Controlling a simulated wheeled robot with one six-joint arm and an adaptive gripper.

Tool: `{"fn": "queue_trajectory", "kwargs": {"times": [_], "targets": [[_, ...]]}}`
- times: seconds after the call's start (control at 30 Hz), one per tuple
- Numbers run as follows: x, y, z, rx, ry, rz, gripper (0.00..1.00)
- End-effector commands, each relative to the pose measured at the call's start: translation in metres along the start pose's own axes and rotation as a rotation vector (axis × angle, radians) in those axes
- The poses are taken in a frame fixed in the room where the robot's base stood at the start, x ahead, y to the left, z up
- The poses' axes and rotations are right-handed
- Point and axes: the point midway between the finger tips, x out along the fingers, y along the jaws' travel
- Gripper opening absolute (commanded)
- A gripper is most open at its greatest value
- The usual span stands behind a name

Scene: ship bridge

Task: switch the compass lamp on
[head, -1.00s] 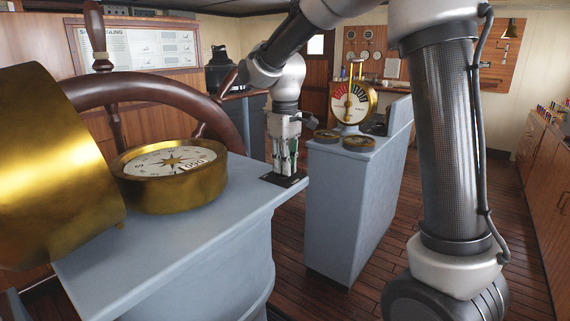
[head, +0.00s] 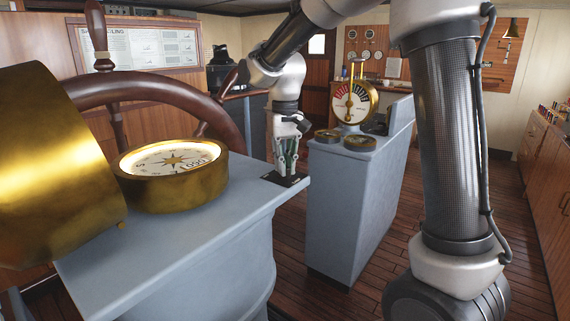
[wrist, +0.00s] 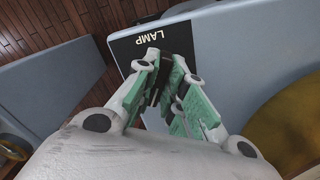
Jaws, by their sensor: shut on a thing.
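The brass compass (head: 175,190) sits on the grey binnacle top (head: 235,205) in the head view. Its dial shows a warm, bright glow along the far rim. A small black plate (head: 297,182) lies at the right corner of that top. In the wrist view this plate (wrist: 127,47) carries the white word LAMP. My gripper (head: 286,170) points down at the plate, and its fingers, with green pads, also show in the wrist view (wrist: 164,75). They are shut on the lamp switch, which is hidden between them.
A brass hood (head: 60,165) stands close at left, and the wooden wheel (head: 225,110) is behind the compass. A grey console (head: 350,210) with a brass telegraph dial (head: 352,103) stands right of my gripper, across a narrow gap.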

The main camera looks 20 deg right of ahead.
Motion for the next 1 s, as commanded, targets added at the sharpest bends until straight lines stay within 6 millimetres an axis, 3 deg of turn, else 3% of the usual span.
{"fn": "queue_trajectory", "kwargs": {"times": [0.37,0.4,0.5,0.83,1.0], "targets": [[-0.001,0.000,-0.001,0.005,0.004,-0.001,0.00],[-0.001,0.000,-0.001,0.005,0.004,-0.001,0.17],[-0.001,0.000,-0.001,0.005,0.003,-0.001,0.33],[-0.003,0.000,-0.001,0.004,0.002,-0.001,0.33],[-0.024,0.000,-0.001,0.004,0.005,-0.001,0.33]]}}
